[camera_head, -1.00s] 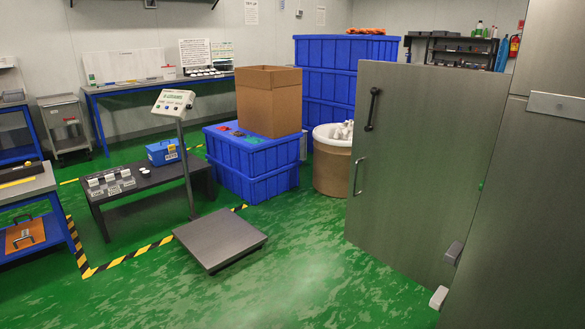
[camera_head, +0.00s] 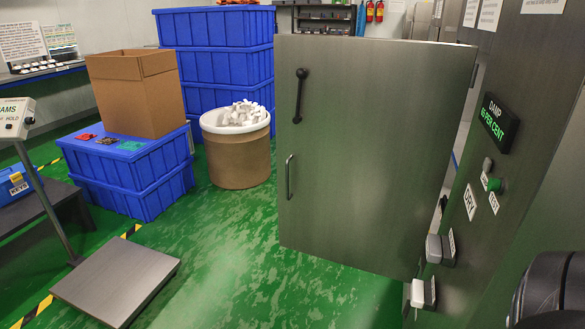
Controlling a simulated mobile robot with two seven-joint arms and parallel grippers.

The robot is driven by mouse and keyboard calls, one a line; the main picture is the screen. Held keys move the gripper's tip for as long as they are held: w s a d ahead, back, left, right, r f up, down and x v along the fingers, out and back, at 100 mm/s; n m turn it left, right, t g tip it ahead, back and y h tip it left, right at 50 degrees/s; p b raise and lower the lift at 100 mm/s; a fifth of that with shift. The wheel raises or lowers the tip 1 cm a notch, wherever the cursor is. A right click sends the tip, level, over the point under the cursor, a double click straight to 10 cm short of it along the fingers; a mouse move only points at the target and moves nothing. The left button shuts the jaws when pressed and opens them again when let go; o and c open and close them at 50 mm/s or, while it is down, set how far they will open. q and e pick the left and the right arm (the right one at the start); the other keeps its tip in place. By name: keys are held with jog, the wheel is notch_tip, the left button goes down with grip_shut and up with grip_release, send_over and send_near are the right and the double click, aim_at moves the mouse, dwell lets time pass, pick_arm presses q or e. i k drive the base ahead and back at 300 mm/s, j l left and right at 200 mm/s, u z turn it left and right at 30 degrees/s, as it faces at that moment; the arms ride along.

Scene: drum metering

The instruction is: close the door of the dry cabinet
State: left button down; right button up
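The dry cabinet's grey metal door (camera_head: 365,150) stands wide open in the head view, swung out from the cabinet front on the right. It carries a black lever handle (camera_head: 300,95) high near its left edge and a slim metal pull handle (camera_head: 289,177) below. The cabinet front (camera_head: 480,235) shows a display (camera_head: 496,122) with green text, a green knob (camera_head: 494,185) and a DRY label. The cabinet's inside is hidden from this angle. Neither of my grippers is in view; a dark rounded part of my own arm shows in the lower right corner.
A floor scale platform (camera_head: 116,282) lies at lower left. Stacked blue crates (camera_head: 130,180) bear a cardboard box (camera_head: 137,95). A brown drum (camera_head: 237,155) with white pieces stands left of the door. Green floor (camera_head: 230,260) is clear before the door.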

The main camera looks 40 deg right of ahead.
aim_at(360, 178)
jog(key=i+l+z, duration=0.1)
jog(key=i+z, duration=0.15)
jog(key=z, duration=0.15)
jog(key=i+z, duration=0.4)
jog(key=i+j+z, duration=0.1)
jog(key=z, duration=0.3)
